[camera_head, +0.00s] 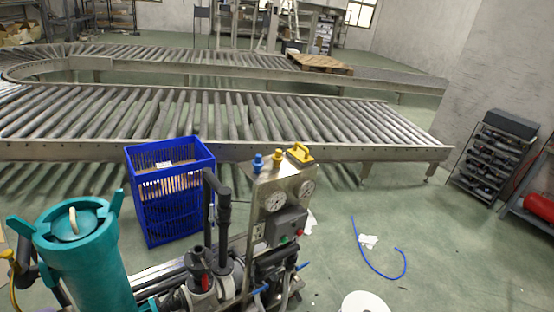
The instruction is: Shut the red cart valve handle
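A cart-like unit stands at the bottom centre, with a teal tank (82,255) at its left and a metal panel (270,203) carrying two round gauges. On top of the panel are a yellow handle (300,153), a small yellow knob (278,155) and a blue knob (258,163). A small red part (205,282) shows among the black pipes low on the unit. I cannot tell if it is the valve handle, or whether it is open or shut. My gripper is not in view.
A blue crate (150,218) stands behind the unit. A roller conveyor (200,150) crosses behind it. A blue hose (372,265) and white scraps lie on the green floor at right. A white round thing (365,304) is cut off below. Shelves (497,150) stand far right.

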